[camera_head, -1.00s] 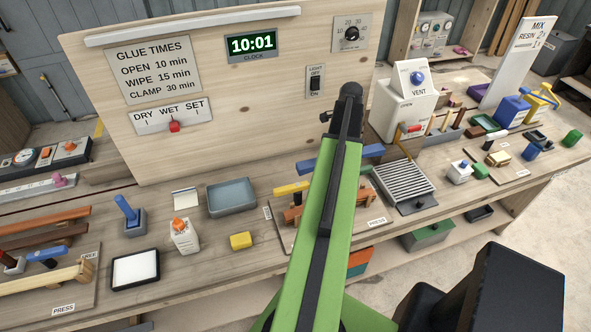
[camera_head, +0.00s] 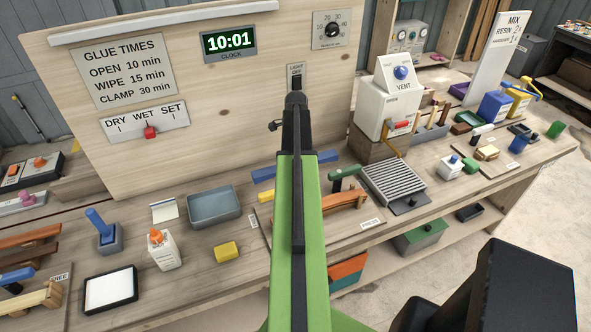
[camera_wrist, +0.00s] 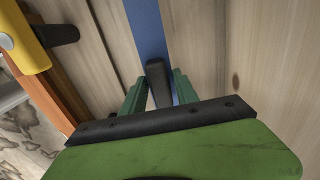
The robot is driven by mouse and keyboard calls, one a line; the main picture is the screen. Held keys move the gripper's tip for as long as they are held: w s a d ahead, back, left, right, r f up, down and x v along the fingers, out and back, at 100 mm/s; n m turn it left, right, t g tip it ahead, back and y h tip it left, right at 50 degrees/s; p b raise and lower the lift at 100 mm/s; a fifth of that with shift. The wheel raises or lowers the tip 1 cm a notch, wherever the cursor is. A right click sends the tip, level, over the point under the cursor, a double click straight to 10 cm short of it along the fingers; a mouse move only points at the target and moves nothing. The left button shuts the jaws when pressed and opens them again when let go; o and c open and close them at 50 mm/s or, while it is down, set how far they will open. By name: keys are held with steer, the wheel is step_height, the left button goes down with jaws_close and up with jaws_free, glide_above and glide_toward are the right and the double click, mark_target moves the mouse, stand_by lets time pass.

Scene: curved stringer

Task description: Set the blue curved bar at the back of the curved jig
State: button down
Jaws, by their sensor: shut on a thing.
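The blue curved bar (camera_head: 263,174) shows on both sides of my arm in the head view, behind the brown curved jig (camera_head: 348,200). Its middle is hidden by my arm. In the wrist view the blue bar (camera_wrist: 146,28) runs up from between the green fingers of my gripper (camera_wrist: 158,92), which is shut on it. A dark part stands between the fingers. The jig's orange-brown curved piece (camera_wrist: 52,80) lies to the left, apart from the blue bar. I cannot tell whether the bar touches the board below.
A yellow clamp (camera_wrist: 28,38) with a dark end stands at the jig, left of my gripper. A green-handled clamp (camera_head: 344,173) is on the jig's right part. A grey grille (camera_head: 393,184) lies to the right, a grey tray (camera_head: 214,208) to the left. The upright panel (camera_head: 225,110) rises behind.

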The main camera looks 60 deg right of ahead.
step_height(320, 180, down, 4)
steer(key=b, duration=0.4)
steer(key=shift+f, duration=0.15)
steer(key=shift+r, duration=0.2)
steer(key=shift+f, duration=0.15)
steer(key=c, duration=0.9)
jaws_free()
step_height(320, 180, up, 13)
steer(key=p, duration=1.2)
steer(key=shift+f+p, duration=0.2)
steer(key=shift+p, duration=0.2)
steer(key=shift+f, duration=0.1)
steer(key=shift+s, duration=0.1)
